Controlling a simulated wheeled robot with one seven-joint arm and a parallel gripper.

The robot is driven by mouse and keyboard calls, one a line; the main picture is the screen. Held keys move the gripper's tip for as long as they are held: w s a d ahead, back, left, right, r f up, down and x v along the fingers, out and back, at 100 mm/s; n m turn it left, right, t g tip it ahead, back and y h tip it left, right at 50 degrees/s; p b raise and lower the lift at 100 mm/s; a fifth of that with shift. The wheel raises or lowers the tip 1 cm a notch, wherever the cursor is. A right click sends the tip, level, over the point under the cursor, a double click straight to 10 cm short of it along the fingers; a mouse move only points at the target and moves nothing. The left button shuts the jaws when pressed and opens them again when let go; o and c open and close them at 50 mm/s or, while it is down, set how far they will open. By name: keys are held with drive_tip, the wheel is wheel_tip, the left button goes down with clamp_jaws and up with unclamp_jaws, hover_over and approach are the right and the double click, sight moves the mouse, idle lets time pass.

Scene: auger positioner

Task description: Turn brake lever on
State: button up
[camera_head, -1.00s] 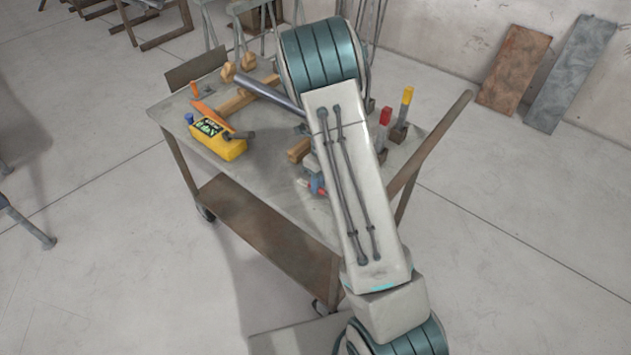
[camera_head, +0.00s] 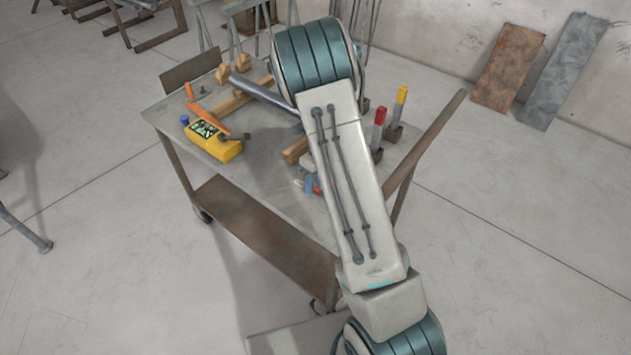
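A red-handled lever (camera_head: 379,116) and a yellow-handled lever (camera_head: 401,95) stand upright in dark brackets at the right of the cart top. I cannot tell which lever is the brake lever. A yellow box (camera_head: 213,139) with a dark display and a dark knob on its side sits at the cart's left. My arm crosses the middle of the cart and hides part of its top. My gripper does not show clearly; it seems hidden behind my arm. A small blue and red part (camera_head: 312,186) shows beside the arm, partly covered.
The metal cart (camera_head: 262,190) has a raised handle bar (camera_head: 432,140) on its right. A grey tube (camera_head: 265,97) and wooden blocks (camera_head: 240,98) lie at its back left. Two panels (camera_head: 508,67) lean on the back wall. The floor to the right of the cart is clear.

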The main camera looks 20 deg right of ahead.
wheel_tip(320, 180, up, 14)
drive_tip(key=w+d, duration=0.1)
drive_tip(key=d, duration=0.1)
drive_tip(key=shift+w+f+p, duration=0.2)
drive_tip(key=shift+w+p, duration=0.05)
drive_tip(key=shift+p, duration=0.05)
drive_tip(key=shift+d, duration=0.1)
